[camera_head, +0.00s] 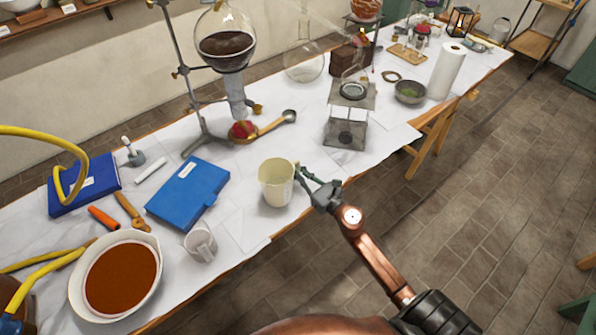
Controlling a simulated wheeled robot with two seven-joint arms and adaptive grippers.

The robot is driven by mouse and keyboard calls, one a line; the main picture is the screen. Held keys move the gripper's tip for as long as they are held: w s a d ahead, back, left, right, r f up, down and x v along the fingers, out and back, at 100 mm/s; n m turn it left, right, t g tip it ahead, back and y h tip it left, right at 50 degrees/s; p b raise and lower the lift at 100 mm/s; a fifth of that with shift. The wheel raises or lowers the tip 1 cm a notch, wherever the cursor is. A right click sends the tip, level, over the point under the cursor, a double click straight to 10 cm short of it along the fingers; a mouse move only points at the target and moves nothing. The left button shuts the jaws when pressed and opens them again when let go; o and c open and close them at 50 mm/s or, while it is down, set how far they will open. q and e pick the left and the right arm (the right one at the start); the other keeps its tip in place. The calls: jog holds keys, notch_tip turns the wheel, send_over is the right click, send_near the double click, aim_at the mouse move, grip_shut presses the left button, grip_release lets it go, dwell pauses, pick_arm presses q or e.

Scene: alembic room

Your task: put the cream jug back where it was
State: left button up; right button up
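The cream jug (274,184) is upright near the front edge of the white-covered table, right of the blue folder. Its handle side faces right, toward my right gripper (303,173). The fingertips of my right gripper are at the jug's handle side, and the fingers overlap there. I cannot tell whether they are closed on the handle or only beside it. I also cannot tell whether the jug's base rests on the cloth or is slightly above it. My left gripper is not in view.
A blue folder (188,193) lies left of the jug. A small metal burner stand (347,128), a flask stand (190,85) and a ladle (270,124) are behind.

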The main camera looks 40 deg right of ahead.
jog(key=o, duration=0.5)
jog(key=shift+c, duration=0.2)
jog(key=shift+r, duration=0.15)
jog(key=shift+s, duration=0.35)
jog(key=s+d, duration=0.1)
jog(key=s, duration=1)
jog(key=shift+s+b, duration=0.15)
jog(key=shift+b, duration=0.25)
